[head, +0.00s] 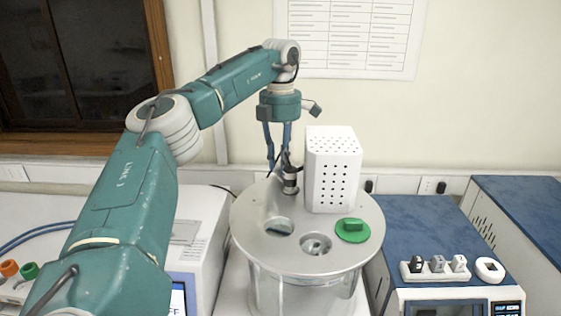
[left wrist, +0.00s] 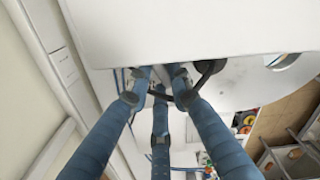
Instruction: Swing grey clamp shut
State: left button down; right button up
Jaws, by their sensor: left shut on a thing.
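The grey clamp (head: 290,184), as far as I can make it out, is a small dark grey upright piece on the metal lid, just left of the white perforated box. My left gripper (head: 281,166) reaches down from above with its blue fingers closed in at the top of this piece. In the left wrist view its fingers (left wrist: 156,85) come together around a thin dark part close to a white surface. The fingers hide much of the clamp, so I cannot tell how far it is swung. My right gripper is in neither view.
The round metal vessel (head: 249,222) has two holes in its lid and a green plug (head: 352,231). The white perforated box (head: 333,170) stands close to the right of my gripper. A blue-topped instrument (head: 420,225) stands at right, a white one (head: 207,215) at left.

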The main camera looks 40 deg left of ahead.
pick_arm(q)
jog(key=shift+w+r+n, duration=0.15)
jog(key=shift+r+n, duration=0.1)
jog(key=shift+n, duration=0.25)
jog(key=c, duration=1.5)
grip_release()
jog(key=shift+c, duration=0.2)
jog(key=shift+f, duration=0.1)
